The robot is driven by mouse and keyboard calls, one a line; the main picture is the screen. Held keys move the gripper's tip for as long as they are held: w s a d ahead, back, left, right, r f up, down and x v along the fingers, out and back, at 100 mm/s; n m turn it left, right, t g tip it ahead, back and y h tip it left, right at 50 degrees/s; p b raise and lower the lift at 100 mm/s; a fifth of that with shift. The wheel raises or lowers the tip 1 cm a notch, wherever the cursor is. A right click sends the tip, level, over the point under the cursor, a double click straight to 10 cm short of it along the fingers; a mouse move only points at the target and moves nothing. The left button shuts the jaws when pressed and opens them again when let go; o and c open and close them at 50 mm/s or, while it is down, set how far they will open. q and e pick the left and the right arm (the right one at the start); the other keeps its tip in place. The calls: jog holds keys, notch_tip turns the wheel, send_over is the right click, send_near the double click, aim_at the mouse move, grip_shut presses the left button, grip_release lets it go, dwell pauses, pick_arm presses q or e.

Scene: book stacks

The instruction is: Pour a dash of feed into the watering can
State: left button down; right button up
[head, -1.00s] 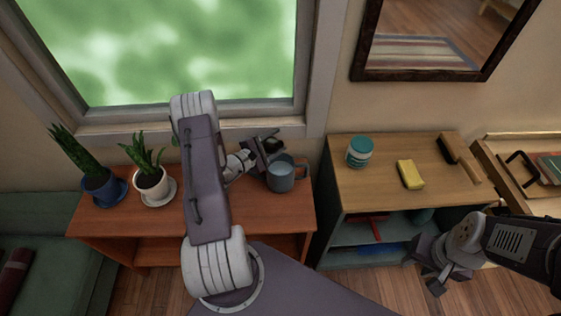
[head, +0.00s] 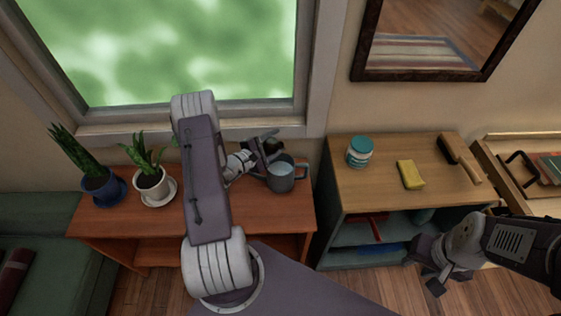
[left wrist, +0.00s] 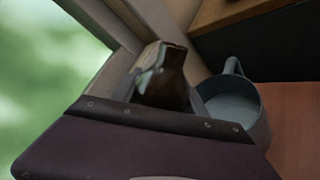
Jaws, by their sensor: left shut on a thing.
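The watering can (head: 285,180) is grey with a handle and stands on the orange-brown shelf. It holds pale liquid, and it also shows in the left wrist view (left wrist: 245,118). My left gripper (head: 267,150) is shut on a dark brown feed bottle (left wrist: 168,85), just above and beside the can's left rim. In the head view the bottle is mostly hidden by the fingers, and its exact tilt is hard to tell. No stream of feed is visible. My right gripper (head: 430,266) looks open and empty, low in front of the right-hand shelf.
Two potted plants (head: 152,180) stand at the left of the orange-brown shelf (head: 245,222), under the window. The right-hand shelf (head: 385,200) carries a teal-lidded jar (head: 360,152), a yellow sponge (head: 411,175) and a brush (head: 460,160). A wooden tray (head: 497,172) is further right.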

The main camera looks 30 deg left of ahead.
pick_arm(q)
jog(key=shift+a+r+m+y+p, duration=0.15)
jog(key=shift+r+m+y+p, duration=0.25)
jog(key=shift+m, duration=0.3)
dwell(1.6)
jog(key=shift+a+f+m, duration=0.15)
jog(key=shift+f+m, duration=0.2)
jog(key=shift+m, duration=0.25)
dwell(1.9)
jog(key=shift+w+a+f+m+y+b, duration=0.15)
jog(key=shift+m+y+b, duration=0.1)
jog(key=shift+m+b, duration=0.25)
jog(key=shift+s+a+f+m+y+b, duration=0.15)
jog(key=shift+m+y+b, duration=0.15)
jog(key=shift+b, duration=0.25)
dwell(2.1)
